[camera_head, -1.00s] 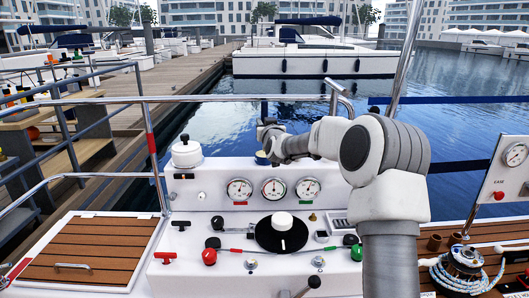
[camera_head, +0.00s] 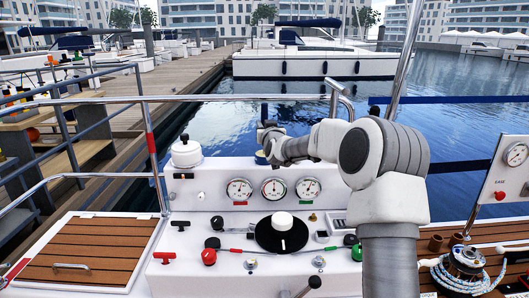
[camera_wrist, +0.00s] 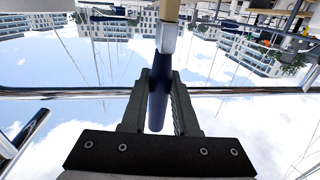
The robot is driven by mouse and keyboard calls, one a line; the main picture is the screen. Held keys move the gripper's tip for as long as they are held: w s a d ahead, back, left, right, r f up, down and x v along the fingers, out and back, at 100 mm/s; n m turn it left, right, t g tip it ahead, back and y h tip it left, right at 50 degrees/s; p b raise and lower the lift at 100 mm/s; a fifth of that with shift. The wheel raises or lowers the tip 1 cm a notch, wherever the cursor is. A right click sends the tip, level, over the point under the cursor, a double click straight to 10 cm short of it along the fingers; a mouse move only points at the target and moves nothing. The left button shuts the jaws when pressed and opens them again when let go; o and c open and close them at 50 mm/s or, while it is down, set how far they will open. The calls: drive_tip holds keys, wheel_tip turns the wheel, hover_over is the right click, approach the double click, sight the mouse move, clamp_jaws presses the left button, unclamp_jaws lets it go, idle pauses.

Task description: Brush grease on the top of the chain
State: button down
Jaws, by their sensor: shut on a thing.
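My gripper (camera_wrist: 160,88) is shut on the dark blue handle of a brush (camera_wrist: 158,100). In the wrist view, which is upside down, its metal collar and tan end are at the top edge; the tip is cut off. In the head view my gripper (camera_head: 267,137) is small, over the back edge of the white console, with the dark handle (camera_head: 264,110) rising above it. A small pale yellow thing (camera_head: 261,158) shows just below the gripper; I cannot tell whether it is the brush end or a separate item. I cannot make out the chain.
The white console (camera_head: 190,215) carries gauges (camera_head: 273,188), a dark dial (camera_head: 281,232), and red and green knobs. A white capped pot (camera_head: 186,153) stands on its left. A metal rail (camera_head: 240,98) crosses behind. A winch with rope (camera_head: 467,262) is at right.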

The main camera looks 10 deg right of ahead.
sight(266, 105)
drive_tip(key=shift+f+b, duration=0.45)
drive_tip(key=shift+f, duration=0.05)
idle(1.6)
drive_tip(key=shift+r+p, duration=1.65)
drive_tip(key=shift+r, duration=2.15)
drive_tip(key=shift+f, duration=0.1)
